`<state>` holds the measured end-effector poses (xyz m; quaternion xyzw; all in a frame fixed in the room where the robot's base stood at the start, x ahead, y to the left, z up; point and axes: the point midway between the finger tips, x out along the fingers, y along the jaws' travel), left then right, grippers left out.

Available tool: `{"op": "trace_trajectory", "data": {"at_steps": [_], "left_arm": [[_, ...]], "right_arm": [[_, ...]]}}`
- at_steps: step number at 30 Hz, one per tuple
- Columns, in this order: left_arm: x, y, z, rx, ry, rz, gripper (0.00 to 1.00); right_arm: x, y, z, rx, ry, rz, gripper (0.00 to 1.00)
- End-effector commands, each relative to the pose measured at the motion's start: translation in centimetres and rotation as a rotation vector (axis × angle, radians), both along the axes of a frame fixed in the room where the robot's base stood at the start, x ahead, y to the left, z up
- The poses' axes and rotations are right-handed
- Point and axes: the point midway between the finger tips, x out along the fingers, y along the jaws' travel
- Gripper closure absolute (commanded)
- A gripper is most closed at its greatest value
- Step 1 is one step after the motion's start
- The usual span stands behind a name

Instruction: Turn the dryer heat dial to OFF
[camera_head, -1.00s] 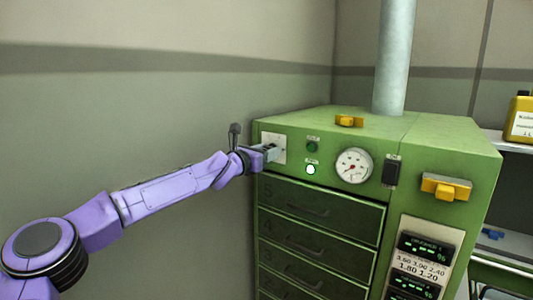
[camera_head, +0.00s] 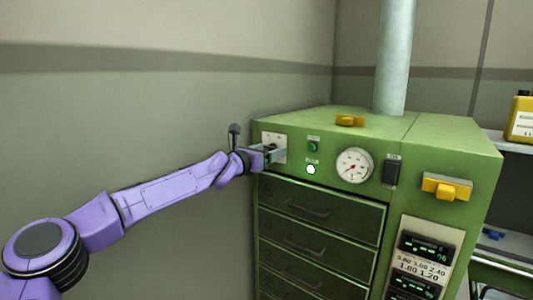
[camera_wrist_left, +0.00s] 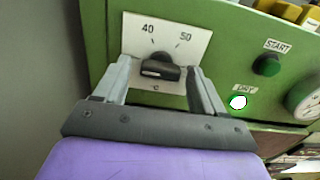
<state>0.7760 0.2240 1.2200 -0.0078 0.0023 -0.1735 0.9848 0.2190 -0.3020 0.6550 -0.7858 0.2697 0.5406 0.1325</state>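The heat dial (camera_wrist_left: 158,68) is a black knob on a white plate (camera_wrist_left: 190,42) marked 40 and 50, on the front of the green dryer (camera_head: 420,130). An OFF mark is not readable. In the wrist view my left gripper (camera_wrist_left: 159,80) is open, with one finger on each side of the knob and a visible gap to it. In the head view the left gripper (camera_head: 274,153) is at the plate at the dryer's upper left, and its fingers hide the dial there. My right gripper is not in view.
Right of the dial are a green START button (camera_head: 313,147), a lit white lamp (camera_head: 311,169), a round gauge (camera_head: 354,165) and a black switch (camera_head: 391,172). Drawers (camera_head: 318,212) lie below. Yellow parts (camera_head: 446,187) sit on the dryer. A wall stands at left.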

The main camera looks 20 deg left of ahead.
Motion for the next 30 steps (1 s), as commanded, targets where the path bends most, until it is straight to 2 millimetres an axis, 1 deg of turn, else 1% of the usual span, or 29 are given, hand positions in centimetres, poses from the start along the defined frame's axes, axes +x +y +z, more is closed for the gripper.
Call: {"op": "trace_trajectory", "data": {"at_steps": [2, 5, 9, 12, 16, 18, 21, 30], "left_arm": [[-0.3, 0.2, -0.1, -0.001, -0.002, 0.000, 0.30], [-1.6, 0.7, -0.3, -0.002, -0.002, 0.001, 0.30], [-4.9, 1.9, -0.3, -0.004, -0.004, 0.001, 0.30], [-7.1, 2.7, -0.2, -0.002, -0.003, 0.001, 0.30], [-9.1, 3.4, -0.1, -0.001, -0.001, 0.001, 0.30], [-9.6, 3.5, -0.1, -0.001, -0.001, 0.000, 0.30], [-9.9, 3.6, -0.1, -0.001, 0.001, 0.000, 0.30], [-9.9, 3.6, 0.0, -0.001, 0.001, 0.000, 0.30]], "right_arm": [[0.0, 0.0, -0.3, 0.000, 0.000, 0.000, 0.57], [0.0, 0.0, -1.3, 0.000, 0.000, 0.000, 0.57], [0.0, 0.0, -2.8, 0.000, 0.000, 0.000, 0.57], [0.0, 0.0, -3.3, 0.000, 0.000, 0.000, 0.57], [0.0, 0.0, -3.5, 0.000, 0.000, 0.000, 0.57], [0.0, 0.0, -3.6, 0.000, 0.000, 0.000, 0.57], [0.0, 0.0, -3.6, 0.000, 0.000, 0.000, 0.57], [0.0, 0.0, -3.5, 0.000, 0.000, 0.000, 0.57]]}}
